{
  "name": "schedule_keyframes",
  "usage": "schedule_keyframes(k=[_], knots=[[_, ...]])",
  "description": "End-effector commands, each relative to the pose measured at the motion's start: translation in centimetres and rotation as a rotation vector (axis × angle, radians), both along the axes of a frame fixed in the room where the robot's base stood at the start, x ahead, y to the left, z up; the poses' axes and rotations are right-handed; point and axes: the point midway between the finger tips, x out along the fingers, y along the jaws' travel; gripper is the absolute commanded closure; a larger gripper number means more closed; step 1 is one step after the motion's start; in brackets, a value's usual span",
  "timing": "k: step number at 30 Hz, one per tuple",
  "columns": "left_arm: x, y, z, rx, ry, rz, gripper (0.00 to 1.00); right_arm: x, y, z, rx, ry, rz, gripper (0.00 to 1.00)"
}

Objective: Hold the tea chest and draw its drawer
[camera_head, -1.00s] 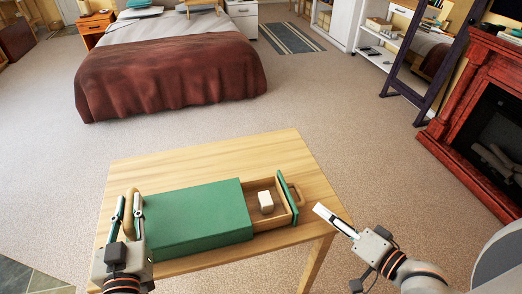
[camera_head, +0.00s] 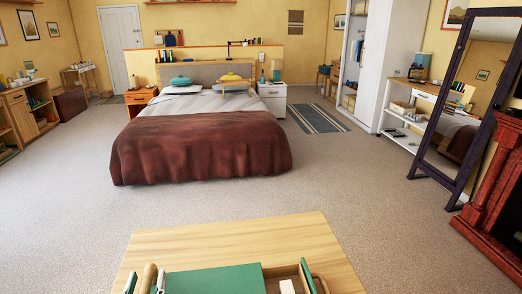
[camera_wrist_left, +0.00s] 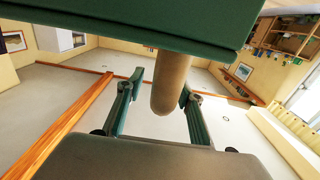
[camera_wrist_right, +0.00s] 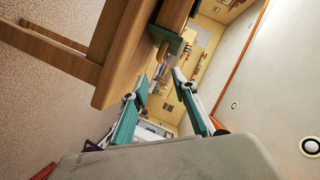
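The green tea chest (camera_head: 215,281) lies on the wooden table at the bottom of the head view, mostly cut off. Its drawer (camera_head: 284,272) is drawn out to the right, and a white block (camera_head: 286,287) sits inside. My left gripper (camera_head: 145,281) is at the chest's left end. In the left wrist view its fingers (camera_wrist_left: 161,84) stand apart on either side of the wooden handle (camera_wrist_left: 172,82), with a gap on the left. My right gripper (camera_wrist_right: 160,79) is open and empty, close to the drawer's front (camera_wrist_right: 166,39); the head view does not show it.
The light wooden table (camera_head: 230,237) has bare surface behind the chest. Beyond it is open carpet, then a bed (camera_head: 200,145). A standing mirror (camera_head: 468,100) and a red fireplace (camera_head: 495,190) are at the right.

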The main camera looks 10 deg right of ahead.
Motion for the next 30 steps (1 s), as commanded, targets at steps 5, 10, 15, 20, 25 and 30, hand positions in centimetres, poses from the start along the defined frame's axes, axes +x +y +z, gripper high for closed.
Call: schedule_keyframes(k=[5,10,15,20,25,30], knots=[[0.0,0.0,0.1,0.001,-0.001,0.001,0.63,0.0,0.0,0.0,0.0,0.0,0.0,0.72],[0.0,0.1,1.6,0.0,-0.005,0.001,0.63,0.0,0.0,0.0,0.0,0.0,0.0,0.72],[0.0,0.1,4.7,-0.002,-0.007,0.001,0.63,0.0,0.0,0.0,0.0,0.0,0.0,0.72],[0.0,0.0,7.5,-0.002,-0.005,0.0,0.63,0.0,0.0,0.0,0.0,0.0,0.0,0.72],[0.0,0.0,9.4,-0.002,-0.003,0.001,0.63,0.0,0.0,0.0,0.0,0.0,0.0,0.72],[0.0,0.0,10.0,0.0,0.0,0.0,0.63,0.0,0.0,0.0,0.0,0.0,0.0,0.72]])
